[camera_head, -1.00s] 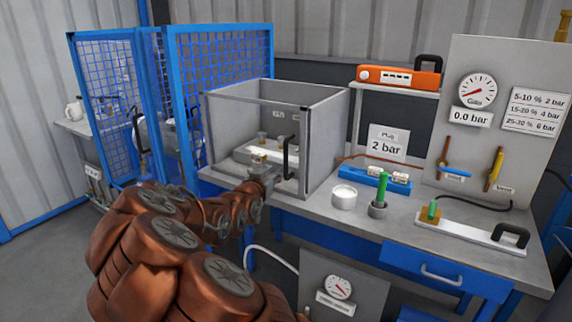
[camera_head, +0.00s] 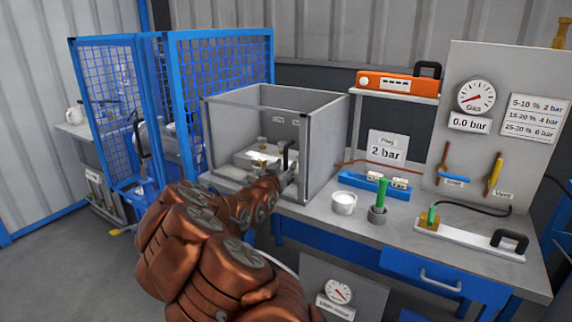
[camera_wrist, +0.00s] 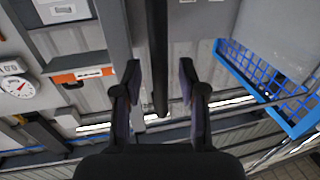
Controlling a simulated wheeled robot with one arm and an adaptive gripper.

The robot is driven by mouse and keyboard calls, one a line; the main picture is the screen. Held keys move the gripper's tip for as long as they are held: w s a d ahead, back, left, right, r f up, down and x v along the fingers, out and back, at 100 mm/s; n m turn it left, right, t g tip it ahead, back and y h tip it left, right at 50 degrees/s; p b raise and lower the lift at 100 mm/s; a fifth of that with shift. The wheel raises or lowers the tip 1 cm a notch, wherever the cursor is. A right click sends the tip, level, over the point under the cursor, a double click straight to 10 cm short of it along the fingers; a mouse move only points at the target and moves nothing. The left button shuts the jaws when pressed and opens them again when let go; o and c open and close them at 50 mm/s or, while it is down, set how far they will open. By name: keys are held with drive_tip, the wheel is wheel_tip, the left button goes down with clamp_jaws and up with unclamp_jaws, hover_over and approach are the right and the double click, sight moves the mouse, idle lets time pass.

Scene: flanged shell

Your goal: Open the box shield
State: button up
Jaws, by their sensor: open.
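The box shield (camera_head: 325,150) is a grey box on the bench with a see-through front. A black upright handle (camera_head: 285,150) is at the right part of its front. My gripper (camera_head: 281,178) is at the lower part of this handle, and my arm partly hides it. In the wrist view, my gripper (camera_wrist: 158,90) is open, with a finger on each side of the dark handle bar (camera_wrist: 158,55). Gaps show between the bar and both fingers. Small fittings on a white base (camera_head: 255,158) show inside the box.
A white cup (camera_head: 344,202), a green-topped piece (camera_head: 379,190) in a grey holder and a blue rack (camera_head: 376,187) stand right of the box. A blue mesh cage (camera_head: 222,80) stands left. A gauge panel (camera_head: 490,120) rises at the bench's right.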

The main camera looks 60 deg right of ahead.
drive_tip(key=shift+w+d, duration=0.15)
drive_tip(key=shift+d, duration=0.4)
drive_tip(key=shift+c, duration=0.3)
clamp_jaws()
